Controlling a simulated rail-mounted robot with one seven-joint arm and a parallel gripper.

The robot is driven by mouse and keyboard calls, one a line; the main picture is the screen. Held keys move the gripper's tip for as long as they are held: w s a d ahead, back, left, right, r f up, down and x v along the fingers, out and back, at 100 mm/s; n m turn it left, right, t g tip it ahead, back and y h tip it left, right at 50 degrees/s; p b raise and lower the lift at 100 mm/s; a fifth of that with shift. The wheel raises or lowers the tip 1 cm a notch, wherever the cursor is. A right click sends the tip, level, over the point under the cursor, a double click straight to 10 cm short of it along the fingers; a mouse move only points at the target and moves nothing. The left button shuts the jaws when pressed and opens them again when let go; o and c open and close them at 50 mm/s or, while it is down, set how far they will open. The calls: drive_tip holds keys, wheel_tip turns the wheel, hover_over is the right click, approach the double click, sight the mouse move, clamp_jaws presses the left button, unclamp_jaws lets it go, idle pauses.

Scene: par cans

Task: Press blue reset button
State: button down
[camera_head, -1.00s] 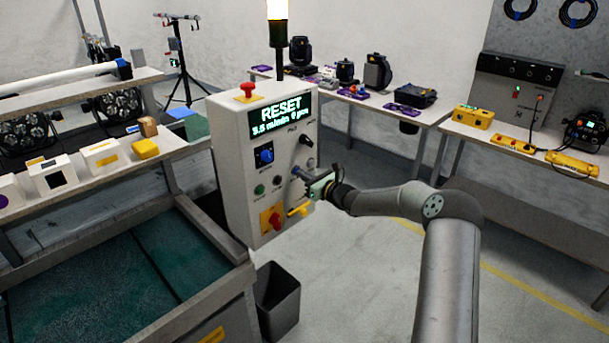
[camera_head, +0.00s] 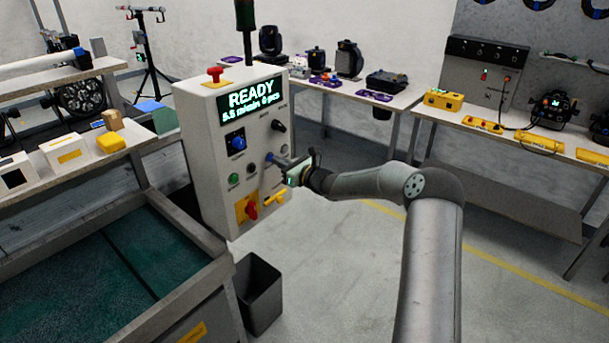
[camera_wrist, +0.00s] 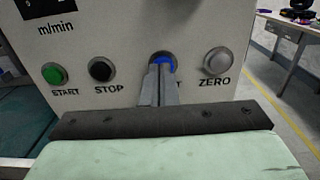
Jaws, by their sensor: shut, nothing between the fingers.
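The blue reset button (camera_wrist: 161,59) sits on the white control box (camera_head: 213,110), between the black STOP button (camera_wrist: 101,69) and the grey ZERO button (camera_wrist: 218,61). In the wrist view my gripper (camera_wrist: 162,72) is shut with its fingertips over the blue button, hiding its lower part and most of its label. The tips look to be at the button; I cannot tell whether they press it. In the head view my gripper (camera_head: 271,158) reaches the box front from the right. The box display (camera_head: 251,97) reads READY.
A green START button (camera_wrist: 54,74) is left of STOP. A red and yellow rotary switch (camera_head: 249,208) and a yellow lever (camera_head: 275,198) are below my gripper. A red mushroom button (camera_head: 215,74) tops the box. A dark bin (camera_head: 259,295) stands on the floor below.

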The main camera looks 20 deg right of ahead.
drive_tip(key=b+v, duration=0.2)
drive_tip(key=v, duration=1)
drive_tip(key=shift+d+f+b, duration=0.2)
drive_tip(key=shift+b, duration=0.15)
drive_tip(key=s+a+f+n+g, duration=0.1)
drive_tip(key=s+a+n+g, duration=1)
drive_tip(key=s+a+n, duration=0.45)
drive_tip(key=s+d+n+g+h, duration=0.1)
drive_tip(key=s+d+n+h, duration=0.1)
drive_tip(key=s, duration=0.7)
drive_tip(key=s+d+n+g+h, duration=0.1)
drive_tip(key=s+d+n+h, duration=0.2)
drive_tip(key=s, duration=0.7)
drive_tip(key=s+d+n+g+h, duration=0.1)
drive_tip(key=s+d+n+h, duration=0.2)
drive_tip(key=s+n+h, duration=0.2)
drive_tip(key=s+n, duration=0.3)
drive_tip(key=s, duration=0.2)
drive_tip(key=shift+f+h, duration=0.3)
drive_tip(key=shift+s, duration=0.1)
